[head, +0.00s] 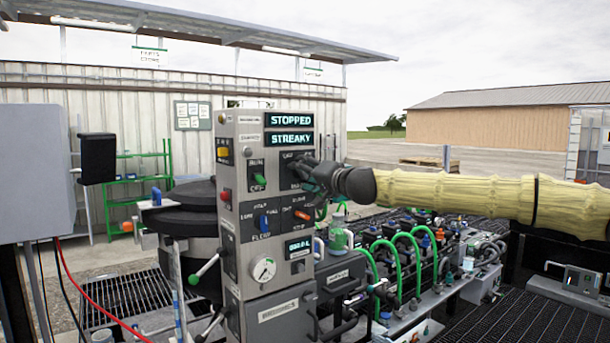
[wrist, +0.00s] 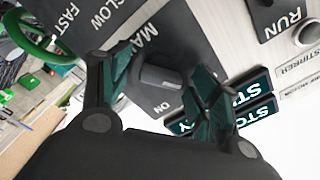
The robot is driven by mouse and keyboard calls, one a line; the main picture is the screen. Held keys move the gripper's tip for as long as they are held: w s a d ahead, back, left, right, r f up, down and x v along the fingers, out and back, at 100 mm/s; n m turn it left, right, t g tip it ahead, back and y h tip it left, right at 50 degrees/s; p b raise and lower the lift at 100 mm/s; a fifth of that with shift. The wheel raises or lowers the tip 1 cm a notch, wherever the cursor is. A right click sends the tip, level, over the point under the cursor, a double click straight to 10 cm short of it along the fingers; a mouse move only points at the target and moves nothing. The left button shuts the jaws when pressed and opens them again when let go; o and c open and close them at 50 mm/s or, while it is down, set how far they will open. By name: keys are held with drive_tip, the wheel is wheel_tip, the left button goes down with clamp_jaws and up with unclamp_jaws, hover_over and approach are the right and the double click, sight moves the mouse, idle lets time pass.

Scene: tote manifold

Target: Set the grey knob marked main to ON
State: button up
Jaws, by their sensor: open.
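The grey main knob (wrist: 160,77) is in the middle of the wrist view, on the dark control panel face. The letters MA show above it, with the rest hidden, and ON shows below it. Its pale grip bar lies roughly sideways in that view. My gripper (wrist: 162,80) is open, with one finger on each side of the knob. I cannot tell if either finger touches it. In the head view my gripper (head: 308,172) is at the upper right of the control panel (head: 228,190) and hides the knob there.
The panel displays (head: 289,120) read STOPPED and STREAKY. A green switch (head: 258,180), a blue knob (head: 263,222) and an orange knob (head: 302,215) sit near my gripper. Green hoses (head: 408,250) and fittings fill the space behind at right.

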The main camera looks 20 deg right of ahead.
drive_tip(key=c, duration=1)
drive_tip(key=shift+f+m+b, duration=0.1)
drive_tip(key=shift+m+b, duration=0.2)
drive_tip(key=shift+b, duration=0.1)
drive_tip(key=shift+f+m+b, duration=0.1)
drive_tip(key=shift+m+b, duration=0.45)
drive_tip(key=shift+m, duration=0.05)
drive_tip(key=m+b, duration=0.3)
drive_tip(key=m, duration=0.1)
drive_tip(key=m+b, duration=0.2)
drive_tip(key=m, duration=0.2)
drive_tip(key=shift+m, duration=0.3)
drive_tip(key=shift+m+b, duration=0.95)
drive_tip(key=shift+m, duration=0.75)
drive_tip(key=shift+r, duration=0.2)
